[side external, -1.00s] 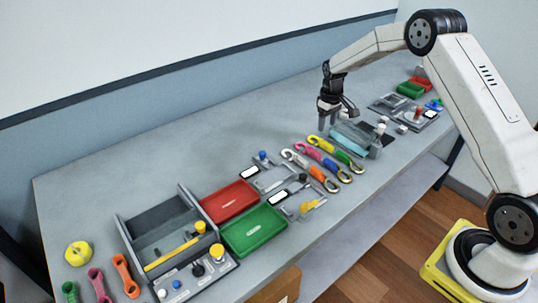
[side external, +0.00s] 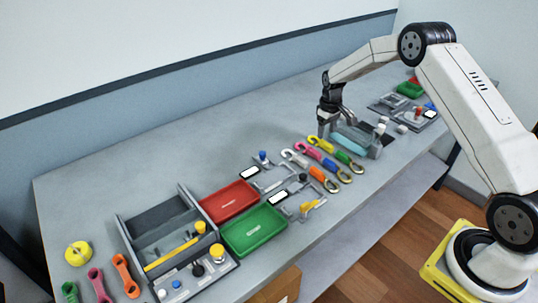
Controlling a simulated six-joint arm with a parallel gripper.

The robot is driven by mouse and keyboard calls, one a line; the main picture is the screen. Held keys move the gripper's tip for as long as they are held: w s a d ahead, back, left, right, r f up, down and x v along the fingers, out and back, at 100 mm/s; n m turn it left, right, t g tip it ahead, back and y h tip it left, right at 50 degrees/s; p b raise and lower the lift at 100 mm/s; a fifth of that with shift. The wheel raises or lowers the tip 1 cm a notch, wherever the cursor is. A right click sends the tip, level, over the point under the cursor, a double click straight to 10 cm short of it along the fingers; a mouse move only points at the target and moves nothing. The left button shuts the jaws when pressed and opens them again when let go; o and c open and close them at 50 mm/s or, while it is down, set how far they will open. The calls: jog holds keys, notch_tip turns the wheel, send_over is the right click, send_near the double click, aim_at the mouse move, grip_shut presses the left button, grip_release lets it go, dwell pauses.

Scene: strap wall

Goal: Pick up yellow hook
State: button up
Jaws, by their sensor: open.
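The yellow hook (side external: 319,141) lies on the grey table, at the far end of a row of hooked straps. Its strap runs toward the lower right, with a green part behind it. My gripper (side external: 330,128) points down just above and beyond the yellow hook, close to it. Its jaws are open, with nothing seen between them. The picture is too small to tell whether a finger touches the hook.
Pink and white hooks with blue and orange straps (side external: 323,182) lie close beside the yellow one. A grey tray with a light blue item (side external: 349,140) stands right of my gripper. Red (side external: 229,201) and green (side external: 254,230) trays lie left. The table's back is clear.

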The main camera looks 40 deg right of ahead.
aim_at(324, 142)
jog(key=shift+f, duration=2.4)
grip_shut()
